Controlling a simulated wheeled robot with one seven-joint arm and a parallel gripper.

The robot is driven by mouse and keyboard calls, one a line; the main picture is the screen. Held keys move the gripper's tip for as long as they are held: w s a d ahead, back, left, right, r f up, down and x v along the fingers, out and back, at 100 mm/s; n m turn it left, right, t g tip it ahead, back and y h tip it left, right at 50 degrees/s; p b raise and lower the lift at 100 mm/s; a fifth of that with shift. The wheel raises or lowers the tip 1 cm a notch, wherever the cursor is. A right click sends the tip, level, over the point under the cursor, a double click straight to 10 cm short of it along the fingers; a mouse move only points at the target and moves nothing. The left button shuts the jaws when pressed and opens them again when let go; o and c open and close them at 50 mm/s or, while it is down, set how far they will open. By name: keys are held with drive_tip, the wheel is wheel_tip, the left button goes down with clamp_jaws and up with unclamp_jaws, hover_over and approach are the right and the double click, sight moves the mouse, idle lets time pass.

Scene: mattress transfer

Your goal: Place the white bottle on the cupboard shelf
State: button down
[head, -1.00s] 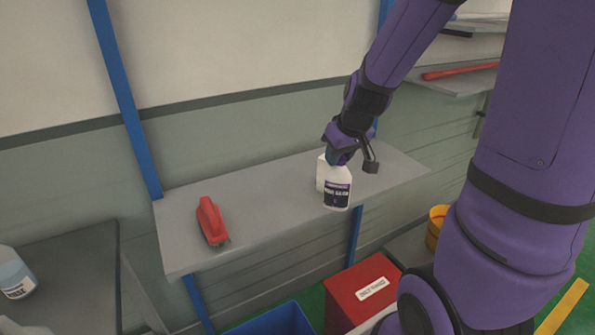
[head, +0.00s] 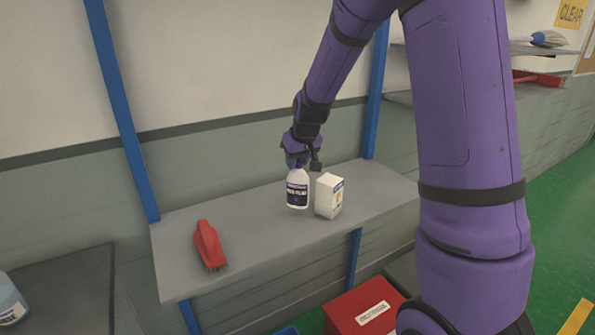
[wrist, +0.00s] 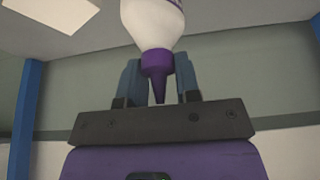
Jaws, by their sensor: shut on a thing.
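The white bottle (head: 297,190) has a dark label and a purple cap, and is upright at the grey cupboard shelf (head: 245,232) in the head view. My gripper (head: 297,160) is above it, shut on its cap. In the wrist view, the bottle (wrist: 152,22) shows with its purple nozzle (wrist: 156,70) between the two fingers of my gripper (wrist: 158,82). I cannot tell whether the bottle's base touches the shelf or hangs just over it.
A white box (head: 329,196) stands just right of the bottle. A red brush (head: 209,244) lies on the shelf's left part, with bare shelf between it and the bottle. Blue posts (head: 125,120) rise at the shelf's back.

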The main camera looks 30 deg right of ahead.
sight(298, 180)
drive_tip(key=shift+s+f, duration=0.1)
drive_tip(key=shift+f, duration=1.7)
drive_tip(key=c, duration=0.8)
unclamp_jaws()
